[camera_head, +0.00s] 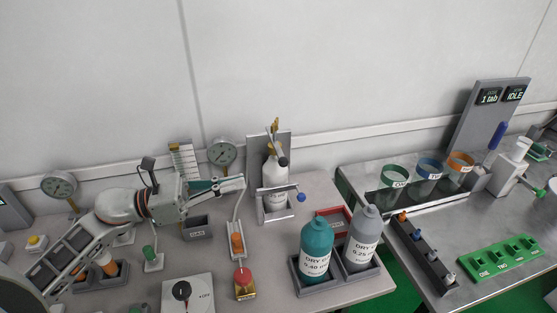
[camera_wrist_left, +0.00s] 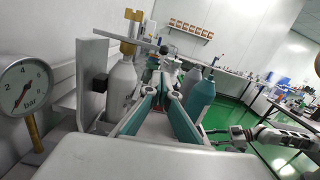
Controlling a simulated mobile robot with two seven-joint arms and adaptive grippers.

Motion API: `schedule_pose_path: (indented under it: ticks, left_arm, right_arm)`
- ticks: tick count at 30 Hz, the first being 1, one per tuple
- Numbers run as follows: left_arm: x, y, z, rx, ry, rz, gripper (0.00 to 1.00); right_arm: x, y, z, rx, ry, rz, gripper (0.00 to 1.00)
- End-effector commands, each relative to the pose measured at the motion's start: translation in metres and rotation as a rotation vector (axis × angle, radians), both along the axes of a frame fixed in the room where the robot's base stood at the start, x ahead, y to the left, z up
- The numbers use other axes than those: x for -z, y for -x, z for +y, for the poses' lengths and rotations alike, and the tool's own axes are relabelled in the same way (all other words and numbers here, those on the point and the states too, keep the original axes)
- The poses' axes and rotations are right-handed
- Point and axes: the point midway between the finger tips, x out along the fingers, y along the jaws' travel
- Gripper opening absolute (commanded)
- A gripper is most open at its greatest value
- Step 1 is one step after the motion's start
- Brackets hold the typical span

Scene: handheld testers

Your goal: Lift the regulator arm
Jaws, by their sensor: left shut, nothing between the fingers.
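A white gas bottle with a brass valve (camera_head: 273,149) stands in a grey upright holder (camera_head: 284,143). A short grey arm with a dark round end (camera_head: 282,161) slants across the bottle's top; it also shows as a grey bar in the left wrist view (camera_wrist_left: 145,44). A lower grey bar with a blue knob (camera_head: 301,197) crosses the bottle's front. I cannot tell for sure which is the regulator arm. My left gripper (camera_head: 242,181) is shut and empty, left of the holder and apart from both bars. My right gripper (camera_wrist_left: 222,135) appears only small in the left wrist view; its jaws are unclear.
A teal bottle (camera_head: 316,248) and a grey bottle (camera_head: 363,237) stand at the front right of the holder. A pressure gauge (camera_head: 222,152) stands behind my left gripper. An orange slider unit (camera_head: 237,244) and a dial box (camera_head: 187,294) lie in front.

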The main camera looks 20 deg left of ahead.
Motion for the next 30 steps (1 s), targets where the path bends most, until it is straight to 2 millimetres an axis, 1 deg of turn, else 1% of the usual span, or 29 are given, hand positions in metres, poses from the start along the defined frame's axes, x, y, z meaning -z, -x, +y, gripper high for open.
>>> schedule_pose_path:
  ticks: [5, 12, 18, 24, 30]
  left_arm:
    - [-0.005, -0.009, -0.013, -0.001, 0.002, -0.005, 0.00]
    - [-0.010, -0.033, -0.047, 0.000, 0.004, -0.005, 0.00]
    - [-0.010, -0.049, -0.071, 0.000, 0.003, -0.002, 0.00]
    - [-0.009, -0.056, -0.081, -0.001, 0.001, 0.000, 0.00]
    - [-0.008, -0.056, -0.082, -0.001, 0.001, 0.002, 0.00]
  right_arm:
    - [-0.002, 0.002, 0.001, -0.001, -0.003, 0.003, 0.40]
    - [-0.006, 0.007, 0.003, 0.000, -0.012, 0.013, 0.40]
    - [-0.011, 0.008, 0.005, 0.000, -0.020, 0.013, 0.40]
    - [-0.012, 0.007, 0.005, 0.000, -0.021, 0.012, 0.40]
    - [-0.011, 0.008, 0.005, -0.001, -0.020, 0.013, 0.40]
